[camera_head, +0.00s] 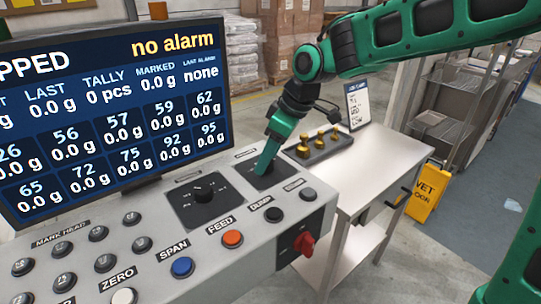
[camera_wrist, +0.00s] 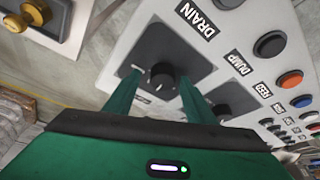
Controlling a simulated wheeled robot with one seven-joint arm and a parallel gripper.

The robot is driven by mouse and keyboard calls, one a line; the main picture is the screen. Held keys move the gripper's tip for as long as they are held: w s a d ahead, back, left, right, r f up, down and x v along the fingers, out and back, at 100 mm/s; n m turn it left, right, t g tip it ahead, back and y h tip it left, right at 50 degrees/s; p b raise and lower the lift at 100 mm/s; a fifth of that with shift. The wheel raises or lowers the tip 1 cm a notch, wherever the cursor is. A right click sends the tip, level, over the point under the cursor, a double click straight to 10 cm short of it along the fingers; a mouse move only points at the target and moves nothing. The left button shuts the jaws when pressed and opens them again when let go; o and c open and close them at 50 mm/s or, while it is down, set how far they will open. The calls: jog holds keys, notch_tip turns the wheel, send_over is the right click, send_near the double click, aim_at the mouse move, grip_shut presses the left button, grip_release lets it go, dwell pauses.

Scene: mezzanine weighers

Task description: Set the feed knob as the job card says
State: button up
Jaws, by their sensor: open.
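A grey console (camera_head: 150,235) carries two black dial knobs. The nearer knob (camera_head: 204,192) stands clear on its black plate; it also shows in the wrist view (camera_wrist: 224,110). The farther knob (camera_wrist: 162,76) is on a plate (camera_head: 256,180) beneath my gripper (camera_head: 264,168), which mostly hides it in the head view. In the wrist view my open gripper (camera_wrist: 161,78) has one finger on either side of that knob; contact is not clear. The knobs' own labels are too small to read. A white card (camera_head: 357,105) stands on the side table, its text unreadable.
The screen (camera_head: 110,110) reads "no alarm". Buttons line the front, including an orange one (camera_head: 232,238) labelled FEED. A red switch (camera_head: 304,243) juts from the console's end. Brass weights (camera_head: 320,140) sit on the side table (camera_head: 372,160). A yellow wet-floor sign (camera_head: 427,195) stands right.

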jog(key=v, duration=1)
jog(key=shift+d+r, duration=0.2)
jog(key=shift+r, duration=0.15)
jog(key=shift+w, duration=0.1)
jog(key=shift+r+n+g, duration=0.1)
jog(key=shift+n+g, duration=0.2)
jog(key=shift+n, duration=0.5)
jog(key=x, duration=1.1)
jog(key=shift+a+r, duration=0.1)
